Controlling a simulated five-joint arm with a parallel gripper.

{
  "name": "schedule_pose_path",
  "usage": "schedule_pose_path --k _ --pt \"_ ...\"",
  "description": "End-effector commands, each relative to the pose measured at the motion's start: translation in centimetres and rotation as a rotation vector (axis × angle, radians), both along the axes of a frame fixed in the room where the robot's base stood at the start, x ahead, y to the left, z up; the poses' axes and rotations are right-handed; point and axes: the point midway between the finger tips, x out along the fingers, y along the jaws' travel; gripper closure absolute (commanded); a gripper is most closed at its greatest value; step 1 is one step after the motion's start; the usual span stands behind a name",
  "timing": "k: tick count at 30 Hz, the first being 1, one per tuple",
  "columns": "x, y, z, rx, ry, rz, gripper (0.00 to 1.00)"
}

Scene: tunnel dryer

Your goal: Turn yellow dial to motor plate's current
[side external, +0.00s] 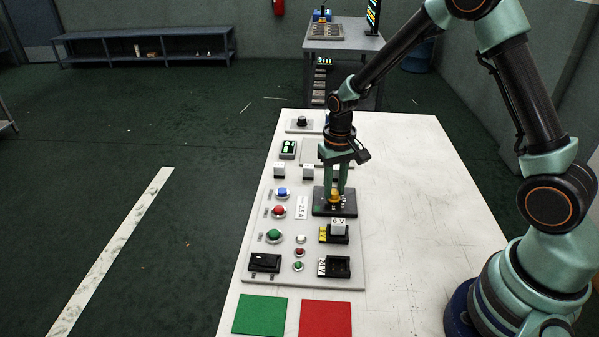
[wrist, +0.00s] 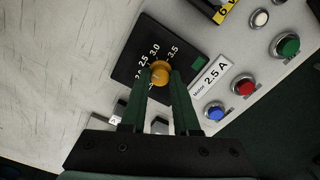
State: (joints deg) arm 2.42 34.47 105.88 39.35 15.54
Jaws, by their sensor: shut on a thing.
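The yellow dial (wrist: 161,72) sits on a black plate (wrist: 128,68) with a white number scale; 2.5, 3.0 and 3.5 are readable in the wrist view. The dial also shows in the side view (side external: 335,196). My gripper (wrist: 160,76) is shut on the dial from above, its two green fingers on either side of it. The fingers hide part of the scale, and I cannot tell which number the dial points to. The white motor plate (wrist: 212,78) beside the black plate reads "Motor 2.5 A"; it also shows in the side view (side external: 301,207).
Blue (side external: 282,193), red (side external: 279,212) and green (side external: 274,236) buttons stand left of the dial on the grey panel (side external: 345,270). A black rocker switch (side external: 265,263) and a black socket (side external: 337,267) are at the near end. The white table is clear to the right.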

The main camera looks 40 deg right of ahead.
Motion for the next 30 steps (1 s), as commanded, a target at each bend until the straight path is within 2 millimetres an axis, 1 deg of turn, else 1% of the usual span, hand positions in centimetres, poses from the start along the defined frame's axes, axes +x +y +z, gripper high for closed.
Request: schedule_pose_path --k 1,8,9,11,12,20,23,26,30 --pt "0.1 -0.3 0.1 -0.001 -0.005 -0.008 1.0" --pt "0.1 -0.3 0.0 -0.001 -0.005 -0.008 1.0" --pt "0.1 -0.3 0.0 -0.001 -0.005 -0.008 0.67" --pt "0.1 -0.3 0.0 -0.001 -0.005 -0.007 0.44" --pt "0.1 -0.3 0.0 0.0 -0.004 -0.006 0.41" --pt "0.1 -0.1 0.0 0.0 -0.002 -0.003 0.41" --pt "0.1 -0.1 0.4 0.0 -0.003 -0.002 0.41" --pt "0.1 -0.1 1.5 0.0 -0.005 -0.002 0.41" --pt "0.2 -0.1 4.1 -0.001 -0.008 -0.002 0.41"
